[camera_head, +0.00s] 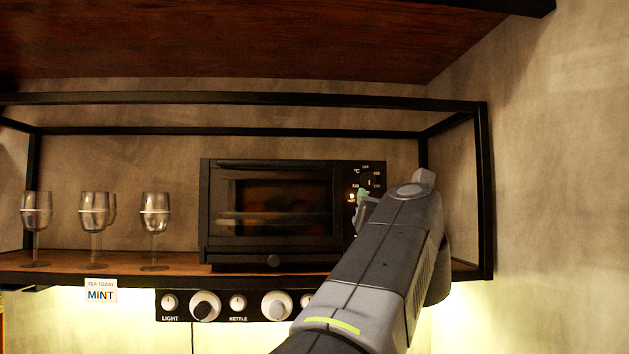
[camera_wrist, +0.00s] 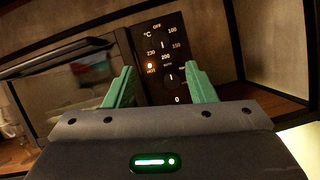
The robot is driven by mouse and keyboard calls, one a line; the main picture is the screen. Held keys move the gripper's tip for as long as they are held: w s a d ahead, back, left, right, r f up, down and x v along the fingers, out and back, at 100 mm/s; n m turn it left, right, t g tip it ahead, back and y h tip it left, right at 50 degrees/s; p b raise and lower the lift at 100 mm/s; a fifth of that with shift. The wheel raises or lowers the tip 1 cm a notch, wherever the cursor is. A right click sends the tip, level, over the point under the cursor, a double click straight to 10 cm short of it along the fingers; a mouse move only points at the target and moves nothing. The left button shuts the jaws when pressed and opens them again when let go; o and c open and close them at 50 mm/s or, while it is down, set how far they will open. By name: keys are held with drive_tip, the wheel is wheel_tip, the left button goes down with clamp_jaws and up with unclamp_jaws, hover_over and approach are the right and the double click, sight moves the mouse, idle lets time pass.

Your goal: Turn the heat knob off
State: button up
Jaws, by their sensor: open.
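The black toaster oven (camera_head: 275,165) stands on the shelf, its control panel on the right side. The heat knob (camera_wrist: 160,42) is the upper dial, with marks for OFF, 100, 150, 200 and 230 around it; it also shows in the head view (camera_head: 368,182). A small white tick shows on it, but its exact setting is hard to read. In the head view my gripper (camera_head: 362,196) partly hides the lower panel.
A lower dial (camera_wrist: 170,78) lies between the fingertips in the wrist view. Several glasses (camera_head: 94,212) stand left of the oven. Below the shelf is a strip of knobs (camera_head: 237,303) labelled LIGHT and KETTLE. A black frame post (camera_head: 484,190) is at the right.

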sight(369, 181)
drive_tip(key=p+x, duration=0.3)
drive_tip(key=x, duration=0.8)
drive_tip(key=shift+w, duration=0.25)
drive_tip(key=shift+c, duration=0.2)
drive_tip(key=c, duration=0.9)
